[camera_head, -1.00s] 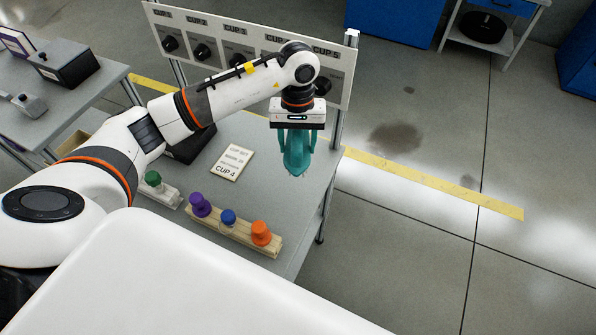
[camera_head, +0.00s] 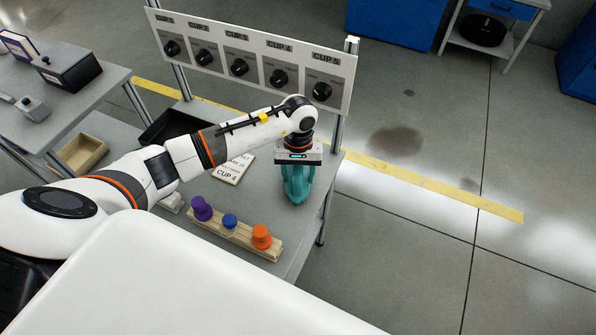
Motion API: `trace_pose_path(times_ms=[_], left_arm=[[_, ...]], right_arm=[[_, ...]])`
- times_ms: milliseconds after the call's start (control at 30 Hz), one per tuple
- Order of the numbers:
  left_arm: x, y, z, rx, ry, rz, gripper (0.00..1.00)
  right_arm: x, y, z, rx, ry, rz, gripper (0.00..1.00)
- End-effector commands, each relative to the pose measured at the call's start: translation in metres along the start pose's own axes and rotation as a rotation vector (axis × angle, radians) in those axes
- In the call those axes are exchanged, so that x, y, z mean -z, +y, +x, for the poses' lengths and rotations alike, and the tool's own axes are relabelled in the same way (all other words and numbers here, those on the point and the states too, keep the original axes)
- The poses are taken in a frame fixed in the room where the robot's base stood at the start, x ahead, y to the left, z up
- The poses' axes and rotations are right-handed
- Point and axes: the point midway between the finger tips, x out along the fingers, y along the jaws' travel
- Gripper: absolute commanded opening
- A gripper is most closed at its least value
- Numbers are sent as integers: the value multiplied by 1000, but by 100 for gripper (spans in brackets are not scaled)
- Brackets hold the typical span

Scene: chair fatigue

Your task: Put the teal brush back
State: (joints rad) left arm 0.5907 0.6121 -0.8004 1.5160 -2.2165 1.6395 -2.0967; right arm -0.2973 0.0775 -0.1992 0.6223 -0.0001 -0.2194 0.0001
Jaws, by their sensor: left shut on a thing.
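The teal brush (camera_head: 297,190) is at the right end of the grey workbench. My left gripper (camera_head: 298,172) points down and is shut on it. The gripper's body hides the brush's top, and I cannot tell whether its lower end touches the bench. A wooden rack (camera_head: 238,233) lies in front of it, holding a purple-topped piece (camera_head: 201,208), a blue-topped piece (camera_head: 229,221) and an orange-topped piece (camera_head: 261,236). My right gripper is out of view.
A panel of labelled cup knobs (camera_head: 250,62) stands along the bench's back. A card reading CUP 4 (camera_head: 233,170) lies partly behind my arm. A black tray (camera_head: 172,127) and a wooden bin (camera_head: 82,153) are further left. The bench's right edge is close to the brush.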

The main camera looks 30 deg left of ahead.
Motion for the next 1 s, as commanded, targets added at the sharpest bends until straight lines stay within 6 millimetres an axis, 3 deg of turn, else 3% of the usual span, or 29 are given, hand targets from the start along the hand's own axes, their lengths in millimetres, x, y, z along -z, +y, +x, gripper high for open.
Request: trace_pose_path(times_ms=[167,200,300,700,1000], left_arm=[[-1,0,4,0,-1,0,33],[0,0,2,0,-1,0,61],[0,0,2,0,0,0,76],[-1,0,-5,0,-2,0,76],[-2,0,-65,1,-6,2,76]], right_arm=[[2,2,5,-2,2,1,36],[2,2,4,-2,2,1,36],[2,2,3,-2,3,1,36],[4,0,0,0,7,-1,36],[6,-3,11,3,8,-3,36]])
